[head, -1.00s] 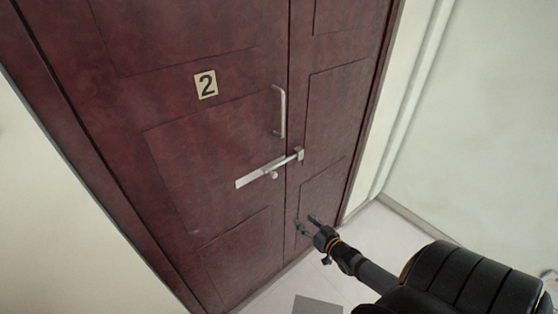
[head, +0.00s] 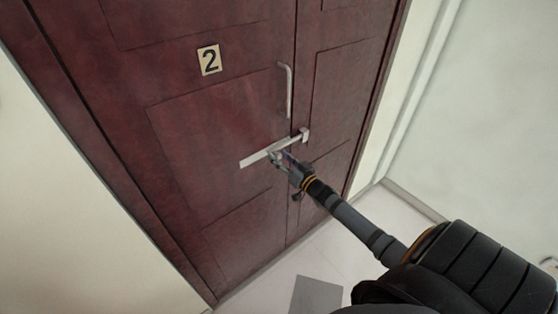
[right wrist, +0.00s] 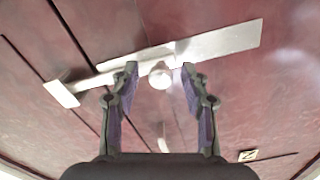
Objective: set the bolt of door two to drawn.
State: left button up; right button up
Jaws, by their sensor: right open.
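Door two is dark red-brown wood with a number plate 2 (head: 209,60). Its silver bolt (head: 252,159) is a flat plate with a rod that crosses the seam between the leaves to the keeper (head: 305,134). In the right wrist view the plate (right wrist: 225,42), the rod and the keeper (right wrist: 62,93) show clearly. The round bolt knob (right wrist: 160,76) sits between the fingertips of my right gripper (right wrist: 160,72), with a gap on each side. My right gripper (head: 281,157) is open and covers the knob in the head view. My left gripper is out of view.
A vertical silver pull handle (head: 289,90) stands on the door above the bolt. A grey mat (head: 316,294) lies on the pale floor. A white wall (head: 490,120) stands to the right, with free floor before it.

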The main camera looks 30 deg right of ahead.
jog(key=shift+w+r, duration=0.1)
jog(key=shift+w, duration=0.25)
grip_shut()
dwell(0.3)
